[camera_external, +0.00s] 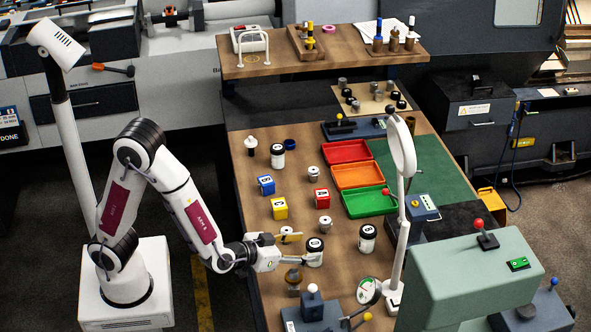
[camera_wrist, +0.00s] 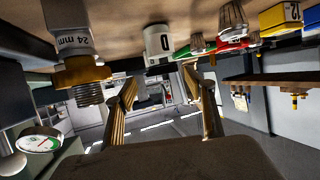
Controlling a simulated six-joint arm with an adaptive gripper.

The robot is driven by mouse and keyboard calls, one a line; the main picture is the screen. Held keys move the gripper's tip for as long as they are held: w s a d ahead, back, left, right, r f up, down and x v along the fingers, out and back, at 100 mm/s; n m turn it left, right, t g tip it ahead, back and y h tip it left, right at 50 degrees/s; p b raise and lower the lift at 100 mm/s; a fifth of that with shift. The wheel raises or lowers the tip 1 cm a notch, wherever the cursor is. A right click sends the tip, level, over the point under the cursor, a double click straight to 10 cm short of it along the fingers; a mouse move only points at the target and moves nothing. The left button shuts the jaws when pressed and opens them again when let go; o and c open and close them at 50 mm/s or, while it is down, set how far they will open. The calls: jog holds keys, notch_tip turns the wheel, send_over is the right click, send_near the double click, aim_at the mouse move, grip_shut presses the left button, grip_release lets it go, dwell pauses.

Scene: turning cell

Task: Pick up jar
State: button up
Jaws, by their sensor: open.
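Three white jars with black lids stand on the brown bench in the external view. One jar (camera_external: 315,252) is just ahead of my gripper (camera_external: 302,250), another jar (camera_external: 367,238) stands to its right, and a third jar (camera_external: 277,156) stands farther back. My gripper is open and empty, with its fingers pointing right toward the nearest jar. No contact is visible.
A small metal part (camera_external: 287,233) stands beside the upper finger. Numbered blocks (camera_external: 279,208), coloured trays (camera_external: 358,176) and a lamp post (camera_external: 402,245) stand around. A dial gauge (camera_external: 367,291) is in front.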

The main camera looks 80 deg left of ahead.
aim_at(310, 246)
jog(key=shift+a+x, duration=0.15)
jog(key=shift+x, duration=0.8)
jog(key=shift+a+x, duration=0.2)
jog(key=shift+x, duration=0.8)
jog(key=shift+w+a+f, duration=0.2)
jog(key=shift+w+f, duration=0.15)
jog(key=shift+w, duration=0.05)
jog(key=c, duration=1.3)
